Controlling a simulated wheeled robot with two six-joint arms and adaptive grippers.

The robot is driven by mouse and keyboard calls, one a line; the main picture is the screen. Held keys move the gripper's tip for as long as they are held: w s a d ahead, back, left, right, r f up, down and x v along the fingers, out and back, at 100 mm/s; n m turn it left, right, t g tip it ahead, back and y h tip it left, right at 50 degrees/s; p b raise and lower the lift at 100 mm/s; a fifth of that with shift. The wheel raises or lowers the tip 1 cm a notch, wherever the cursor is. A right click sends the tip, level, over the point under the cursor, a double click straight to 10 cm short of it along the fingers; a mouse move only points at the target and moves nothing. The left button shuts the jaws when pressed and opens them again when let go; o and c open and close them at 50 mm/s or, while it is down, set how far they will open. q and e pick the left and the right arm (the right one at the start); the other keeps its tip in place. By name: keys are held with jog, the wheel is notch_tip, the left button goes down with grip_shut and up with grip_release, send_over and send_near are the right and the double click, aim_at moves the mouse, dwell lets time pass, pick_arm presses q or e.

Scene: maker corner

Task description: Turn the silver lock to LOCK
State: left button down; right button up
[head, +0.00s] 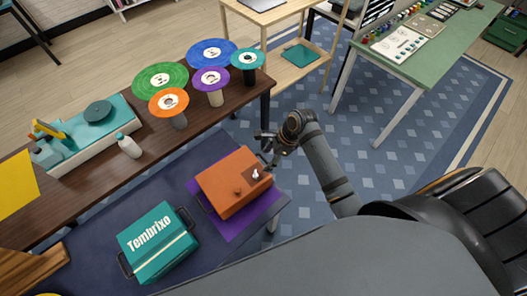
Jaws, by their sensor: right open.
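An orange case (222,182) lies on a purple mat (237,231) near the right end of the dark blue work surface. A small dark plate with pale marks (256,174) is on its right part, and a small knob (237,192) stands left of the plate. A silver lock cannot be clearly told apart at this size; its setting is not readable. My right gripper (267,148) is open and empty, just beyond the case's upper right corner, apart from the plate. My left gripper is not in view.
A teal case marked Tembrixo (158,254) stands left of the orange one. Behind, a brown table (124,177) holds several coloured discs on stands, a white bottle (129,147) and a teal-topped machine (85,136). Patterned rug floor (310,105) lies open beyond.

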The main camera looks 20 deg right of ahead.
aim_at(256, 174)
jog(key=f, duration=0.1)
jog(key=a+f, duration=0.2)
jog(key=shift+s+f, duration=0.25)
jog(key=shift+s, duration=0.15)
jog(key=x, duration=0.5)
jog(key=shift+w+f, duration=0.2)
jog(key=shift+f, duration=0.15)
jog(key=shift+a+f, duration=0.15)
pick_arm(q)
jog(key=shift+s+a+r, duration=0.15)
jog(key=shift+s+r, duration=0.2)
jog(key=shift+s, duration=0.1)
